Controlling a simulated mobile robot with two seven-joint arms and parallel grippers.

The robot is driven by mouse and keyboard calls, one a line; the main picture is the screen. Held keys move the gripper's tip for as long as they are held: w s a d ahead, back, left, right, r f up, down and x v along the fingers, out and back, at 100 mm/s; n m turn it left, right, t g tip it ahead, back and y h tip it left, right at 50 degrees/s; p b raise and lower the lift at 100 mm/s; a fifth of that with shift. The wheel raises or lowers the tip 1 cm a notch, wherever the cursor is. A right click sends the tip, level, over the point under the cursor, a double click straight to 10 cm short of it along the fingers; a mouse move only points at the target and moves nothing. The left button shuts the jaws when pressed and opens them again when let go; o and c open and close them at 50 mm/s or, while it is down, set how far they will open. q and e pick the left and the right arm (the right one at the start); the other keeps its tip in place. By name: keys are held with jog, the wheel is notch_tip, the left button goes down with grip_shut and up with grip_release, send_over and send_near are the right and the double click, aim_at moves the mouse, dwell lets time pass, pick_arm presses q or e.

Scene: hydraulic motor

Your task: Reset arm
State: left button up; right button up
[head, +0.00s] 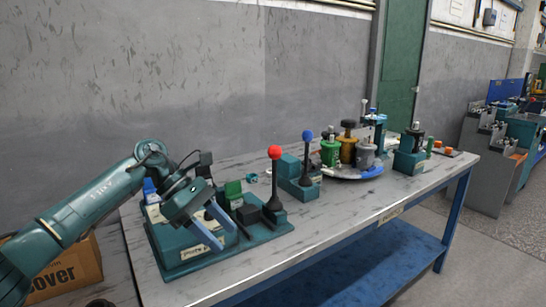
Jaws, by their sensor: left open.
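My left arm comes in from the left, and its gripper (217,228) is open. It hangs over the left part of a teal base plate (225,253) on the workbench. Its two blue-grey fingers point down and to the right, with nothing seen between them. A lever with a red ball knob (274,153) stands upright on the same plate, to the right of the gripper and apart from it. A green block (233,190) sits behind the fingers. The gripper hides part of the fixture. My right gripper is not in view.
A blue-knobbed lever (307,136) stands on a teal block farther back. Green, gold and grey cylinders stand on a round tray (357,172). A teal fixture (408,161) is to the right. A cardboard box (75,272) is at lower left. The bench front (340,215) is clear.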

pick_arm(q)
jog(key=s+d+f+n+t+h, duration=0.3)
jog(key=s+d+f+n+h, duration=0.1)
jog(key=s+d+n+h, duration=0.85)
jog(key=s+a+f+m+t+y, duration=0.6)
jog(key=s+a+f+m+y, duration=0.15)
jog(key=m, duration=0.75)
jog(key=s+a+f+m+t+y, duration=0.6)
jog(key=a+f+m+y, duration=0.25)
jog(key=m, duration=0.75)
jog(key=r+p, duration=0.1)
jog(key=p, duration=0.4)
jog(key=r+g+y+p, duration=0.1)
jog(key=p, duration=0.4)
jog(key=r+g+p, duration=0.1)
jog(key=r+p, duration=0.1)
jog(key=p, duration=0.3)
jog(key=shift+w+m+y, duration=0.25)
jog(key=shift+y, duration=0.1)
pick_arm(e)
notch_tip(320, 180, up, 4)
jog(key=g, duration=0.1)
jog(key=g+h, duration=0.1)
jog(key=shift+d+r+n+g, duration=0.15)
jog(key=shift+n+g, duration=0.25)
